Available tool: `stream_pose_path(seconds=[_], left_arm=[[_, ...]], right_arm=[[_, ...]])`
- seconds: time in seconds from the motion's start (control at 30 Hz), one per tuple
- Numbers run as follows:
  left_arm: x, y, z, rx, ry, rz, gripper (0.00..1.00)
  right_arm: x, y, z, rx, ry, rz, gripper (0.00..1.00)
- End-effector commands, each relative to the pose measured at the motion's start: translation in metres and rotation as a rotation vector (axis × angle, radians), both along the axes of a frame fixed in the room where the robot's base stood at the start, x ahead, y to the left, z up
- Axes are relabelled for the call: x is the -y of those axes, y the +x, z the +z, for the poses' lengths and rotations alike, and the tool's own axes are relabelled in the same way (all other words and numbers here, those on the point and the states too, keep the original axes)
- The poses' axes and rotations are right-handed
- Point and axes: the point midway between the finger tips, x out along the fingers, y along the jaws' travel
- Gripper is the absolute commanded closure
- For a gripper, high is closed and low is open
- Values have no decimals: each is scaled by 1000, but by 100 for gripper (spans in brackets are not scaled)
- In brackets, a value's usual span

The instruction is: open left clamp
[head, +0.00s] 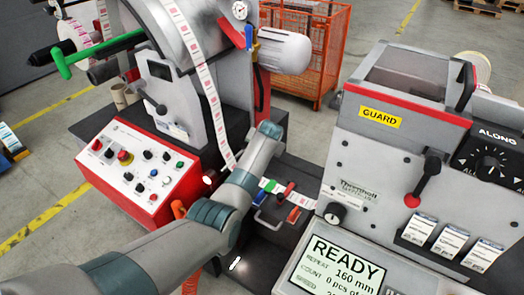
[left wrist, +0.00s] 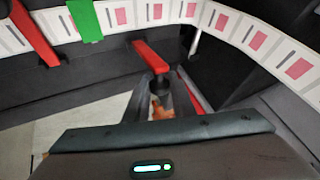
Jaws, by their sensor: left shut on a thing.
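In the left wrist view my left gripper (left wrist: 163,98) is shut on a red clamp lever (left wrist: 150,56), whose near end sits between the fingers. A small orange part shows between the fingers. A second red bar (left wrist: 36,32) is apart to the left, near a green patch (left wrist: 86,20) on the label web (left wrist: 245,30). In the head view two red clamp handles (head: 294,214) lie beside the label web, right of my arm. My left gripper is dark and hard to make out there, low by the web. My right gripper is not in view.
A red and white control panel (head: 140,165) stands left of my arm. The guard housing (head: 400,115) and the READY display (head: 338,265) are close on the right. The label web (head: 208,85) runs down from the large roll. An orange cage (head: 310,55) stands behind.

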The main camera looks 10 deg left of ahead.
Motion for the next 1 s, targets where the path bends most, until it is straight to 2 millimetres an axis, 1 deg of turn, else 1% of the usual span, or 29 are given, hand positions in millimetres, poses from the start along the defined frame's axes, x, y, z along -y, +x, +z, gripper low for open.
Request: stream_pose_path(seconds=[0.03, 0.07, 0.57, 0.83, 1.0], left_arm=[[2, 1, 1, 3, -2, -2, 100], [2, 1, 1, 3, -2, -2, 70], [1, -2, 2, 0, -1, 0, 70], [5, -12, 17, 1, -1, -1, 70], [10, -22, 33, 3, 0, -1, 70]], right_arm=[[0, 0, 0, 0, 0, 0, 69], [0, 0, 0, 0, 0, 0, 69], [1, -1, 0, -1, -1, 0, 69], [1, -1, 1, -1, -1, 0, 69], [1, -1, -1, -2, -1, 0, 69]])
